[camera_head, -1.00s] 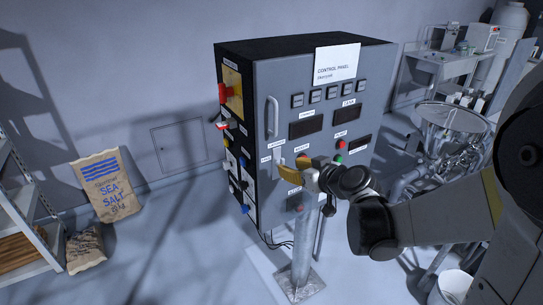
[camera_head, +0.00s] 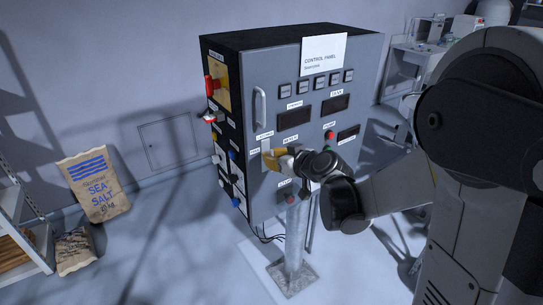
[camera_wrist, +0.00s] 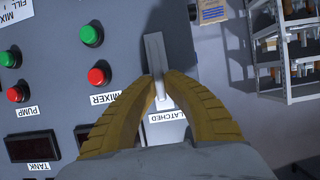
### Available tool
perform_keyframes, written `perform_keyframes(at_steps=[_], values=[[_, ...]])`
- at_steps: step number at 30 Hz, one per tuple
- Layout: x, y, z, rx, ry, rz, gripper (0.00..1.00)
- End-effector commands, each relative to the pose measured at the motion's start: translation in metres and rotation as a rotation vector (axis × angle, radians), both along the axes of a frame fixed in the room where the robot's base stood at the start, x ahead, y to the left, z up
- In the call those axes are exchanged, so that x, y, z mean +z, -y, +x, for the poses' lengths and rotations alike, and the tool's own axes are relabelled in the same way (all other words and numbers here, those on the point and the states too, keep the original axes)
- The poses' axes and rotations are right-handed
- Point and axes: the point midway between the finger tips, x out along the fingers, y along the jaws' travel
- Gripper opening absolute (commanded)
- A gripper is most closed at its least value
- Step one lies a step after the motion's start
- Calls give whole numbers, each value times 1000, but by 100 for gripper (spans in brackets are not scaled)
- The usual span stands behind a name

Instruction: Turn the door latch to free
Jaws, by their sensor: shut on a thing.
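The door latch is a pale grey lever (camera_wrist: 155,58) on the grey front of the control panel cabinet (camera_head: 300,212). In the wrist view it stands nearly upright, one end close to the upside-down "LATCHED" label (camera_wrist: 167,117). My gripper (camera_wrist: 161,88) has its two yellow fingers closed around the lever's lower part as pictured. In the head view my gripper (camera_head: 272,161) is at the latch (camera_head: 266,146), near the door's left edge; its fingers hide part of it.
Red and green buttons (camera_wrist: 91,35) sit beside the latch. A door handle (camera_head: 260,107) is above it, and a red switch (camera_head: 210,88) is on the cabinet's side. A metal post (camera_head: 294,240) stands under my gripper. Salt sacks (camera_head: 95,190) and a shelf are left.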

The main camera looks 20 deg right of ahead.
Motion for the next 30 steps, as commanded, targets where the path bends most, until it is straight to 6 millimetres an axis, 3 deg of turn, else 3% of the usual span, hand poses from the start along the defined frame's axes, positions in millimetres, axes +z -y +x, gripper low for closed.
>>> perform_keyframes(at_steps=[14, 30], values=[[-1, 3, 1, -1, -35, 108, 0], [-6, 12, 4, -1, -182, 564, 0]])
